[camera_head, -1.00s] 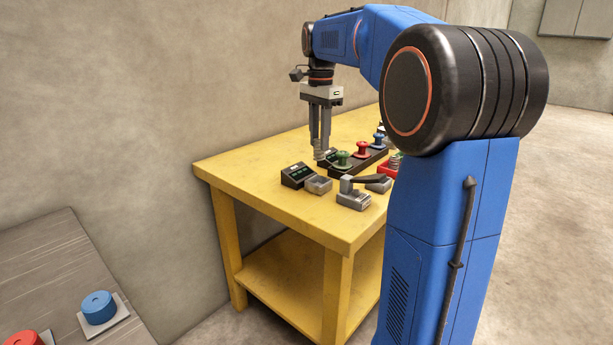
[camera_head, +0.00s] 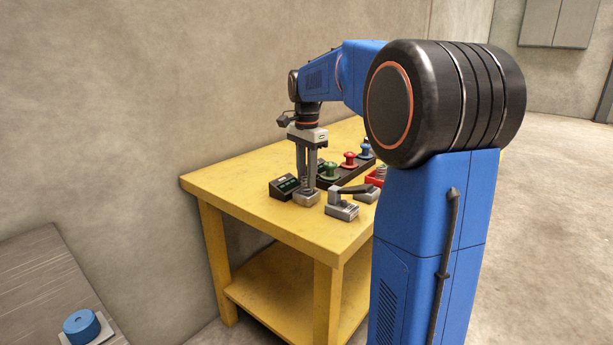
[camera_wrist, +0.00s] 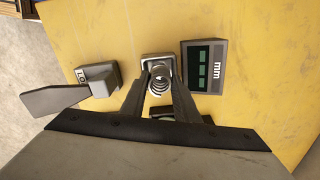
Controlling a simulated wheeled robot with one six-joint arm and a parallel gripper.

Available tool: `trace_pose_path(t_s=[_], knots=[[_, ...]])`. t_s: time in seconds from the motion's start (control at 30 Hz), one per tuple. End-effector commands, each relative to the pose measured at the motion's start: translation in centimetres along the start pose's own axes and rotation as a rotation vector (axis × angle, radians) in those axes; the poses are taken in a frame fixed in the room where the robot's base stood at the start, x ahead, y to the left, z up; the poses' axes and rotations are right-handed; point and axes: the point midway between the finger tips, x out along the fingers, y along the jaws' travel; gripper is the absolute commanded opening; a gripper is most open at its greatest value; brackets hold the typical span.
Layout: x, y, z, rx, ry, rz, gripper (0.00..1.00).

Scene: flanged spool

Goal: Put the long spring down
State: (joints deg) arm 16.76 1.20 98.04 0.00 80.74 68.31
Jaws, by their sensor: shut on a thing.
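My gripper (camera_head: 308,186) points straight down over the yellow table (camera_head: 225,185). It is shut on the long spring (camera_wrist: 158,81), a pale metal coil between the fingertips in the wrist view. The spring is at a small grey block (camera_head: 306,199), which also shows in the wrist view (camera_wrist: 157,58). I cannot tell whether the spring's lower end touches the block. In the head view the fingers largely hide the spring.
A dark box with a green display (camera_head: 284,187), marked "mm", stands close beside the block. A grey lever device (camera_head: 342,209) stands on the other side. Green (camera_head: 330,170), red (camera_head: 349,160) and blue (camera_head: 365,151) spools stand behind. The table's front left is clear.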

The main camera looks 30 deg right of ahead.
Motion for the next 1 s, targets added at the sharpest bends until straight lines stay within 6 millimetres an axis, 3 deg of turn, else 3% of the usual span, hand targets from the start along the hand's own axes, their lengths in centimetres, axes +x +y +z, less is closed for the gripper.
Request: trace_pose_path(t_s=[0.27,0.3,0.37,0.73,1.0], knots=[[0.7,0.0,0.0,0.000,0.000,0.001,0.05],[0.6,0.0,0.0,0.000,0.000,0.001,0.38],[0.6,0.0,0.0,0.000,0.000,0.001,0.47],[0.2,0.0,0.0,0.000,0.000,-0.001,0.47],[-3.9,-0.1,0.0,0.000,0.001,-0.003,0.47]])
